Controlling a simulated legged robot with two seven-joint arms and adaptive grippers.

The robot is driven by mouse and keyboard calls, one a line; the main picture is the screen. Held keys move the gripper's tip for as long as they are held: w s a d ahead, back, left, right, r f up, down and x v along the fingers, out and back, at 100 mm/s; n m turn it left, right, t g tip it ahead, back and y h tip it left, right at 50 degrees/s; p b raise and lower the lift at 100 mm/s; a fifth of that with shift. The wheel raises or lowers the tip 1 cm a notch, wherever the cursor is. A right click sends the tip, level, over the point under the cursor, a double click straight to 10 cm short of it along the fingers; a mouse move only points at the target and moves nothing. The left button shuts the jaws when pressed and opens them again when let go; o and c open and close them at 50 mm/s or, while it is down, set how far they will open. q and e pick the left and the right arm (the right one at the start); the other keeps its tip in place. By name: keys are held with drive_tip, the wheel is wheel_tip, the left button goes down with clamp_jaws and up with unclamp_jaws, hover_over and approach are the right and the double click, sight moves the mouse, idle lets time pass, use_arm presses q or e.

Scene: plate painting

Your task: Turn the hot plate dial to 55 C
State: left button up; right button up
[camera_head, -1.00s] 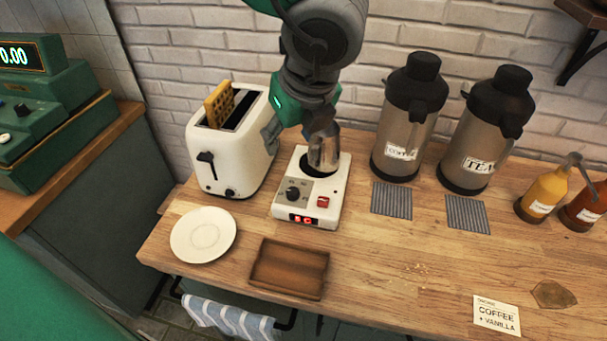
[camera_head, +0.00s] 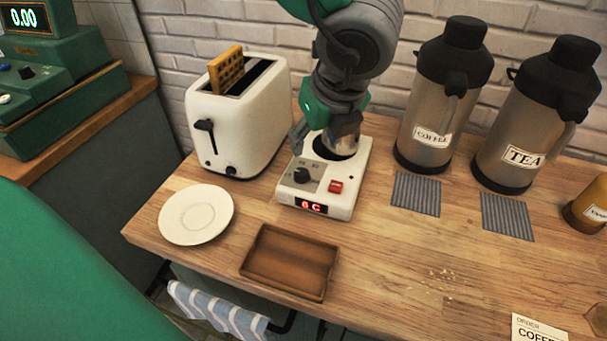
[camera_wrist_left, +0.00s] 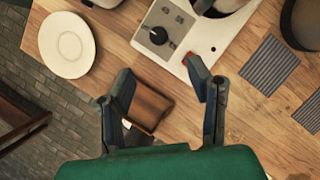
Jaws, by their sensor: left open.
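The white hot plate (camera_head: 352,187) stands on the counter with a black dial (camera_head: 302,175), a red switch (camera_head: 336,186) and a lit red display (camera_head: 311,206). The display seems to read a low single digit followed by C. A metal pot (camera_head: 347,143) sits on its round plate, partly hidden by my arm. My left gripper (camera_head: 314,140) is open above the back of the hot plate, beside the pot, apart from the dial. In the left wrist view, the dial (camera_wrist_left: 158,35) shows beyond the gap between the open fingers (camera_wrist_left: 159,76). My right gripper is out of view.
A white toaster (camera_head: 238,125) holding a waffle (camera_head: 226,69) stands close on the left. Coffee (camera_head: 438,105) and tea (camera_head: 530,125) dispensers stand on the right. A plate (camera_head: 195,214) and wooden tray (camera_head: 289,262) lie in front. The counter (camera_head: 400,250) right of the tray is mostly clear.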

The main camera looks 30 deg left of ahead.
sight(302, 172)
use_arm(q)
drive_tip(key=x, duration=0.8)
drive_tip(key=b+x, duration=0.1)
drive_tip(key=x, duration=0.3)
drive_tip(key=shift+a+f, duration=0.1)
drive_tip(key=shift+a, duration=0.25)
drive_tip(key=shift+f, duration=0.2)
drive_tip(key=shift+d, duration=0.5)
drive_tip(key=shift+c, duration=1.1)
drive_tip(key=c, duration=0.7)
drive_tip(key=shift+a, duration=0.3)
clamp_jaws()
